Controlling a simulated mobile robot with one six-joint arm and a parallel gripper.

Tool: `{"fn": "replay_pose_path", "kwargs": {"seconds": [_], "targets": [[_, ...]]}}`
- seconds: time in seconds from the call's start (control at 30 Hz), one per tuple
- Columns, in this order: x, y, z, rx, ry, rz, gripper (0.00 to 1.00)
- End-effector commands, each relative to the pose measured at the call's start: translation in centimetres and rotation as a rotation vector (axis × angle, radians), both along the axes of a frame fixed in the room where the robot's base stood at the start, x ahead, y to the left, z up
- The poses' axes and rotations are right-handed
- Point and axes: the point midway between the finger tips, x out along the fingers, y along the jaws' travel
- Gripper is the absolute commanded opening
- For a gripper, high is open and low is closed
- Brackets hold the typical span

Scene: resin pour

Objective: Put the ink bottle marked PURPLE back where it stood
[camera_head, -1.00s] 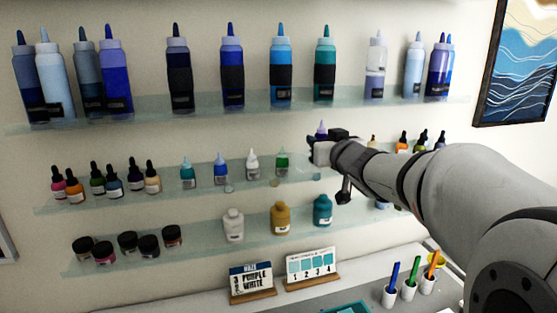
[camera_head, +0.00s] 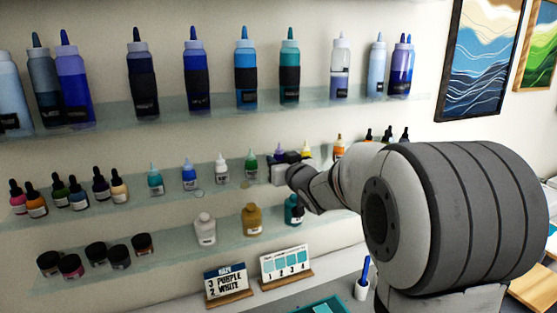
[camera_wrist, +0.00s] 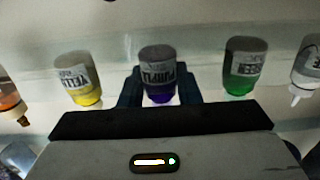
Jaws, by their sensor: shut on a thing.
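The ink bottle marked PURPLE (camera_wrist: 158,72) is between the two fingers of my gripper (camera_wrist: 158,92) in the wrist view, its label facing the camera. My gripper is shut on it. In the head view my gripper (camera_head: 283,160) is at the middle shelf, between a green bottle (camera_head: 251,165) and a yellow-tipped bottle (camera_head: 305,151). Only the upper part of the purple bottle (camera_head: 280,150) shows there; my gripper hides the rest. In the wrist view the yellow bottle (camera_wrist: 78,82) is left of it and the green bottle (camera_wrist: 244,68) right, both apart from the fingers. I cannot tell whether its base touches the shelf.
The glass middle shelf (camera_head: 135,215) also holds blue, white and teal bottles. Tall bottles stand on the upper shelf (camera_head: 110,112). A teal bottle (camera_head: 293,210) stands close below my gripper.

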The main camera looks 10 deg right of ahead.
Motion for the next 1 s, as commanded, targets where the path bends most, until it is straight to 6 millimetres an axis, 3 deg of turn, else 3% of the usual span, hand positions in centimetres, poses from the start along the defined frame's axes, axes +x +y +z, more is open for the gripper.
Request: {"fn": "replay_pose_path", "kwargs": {"seconds": [0.27, 0.3, 0.53, 0.9, 1.0], "targets": [[0.0, 0.0, -0.5, 0.0, 0.0, 0.0, 0.08], [0.0, 0.0, -0.4, 0.0, 0.0, 0.0, 0.32], [0.0, -0.1, -0.3, 0.0, 0.0, -0.001, 0.51], [-0.1, -0.1, 0.3, 0.0, 0.0, -0.001, 0.52], [-1.5, -0.5, 0.0, -0.001, -0.001, -0.003, 0.52]]}}
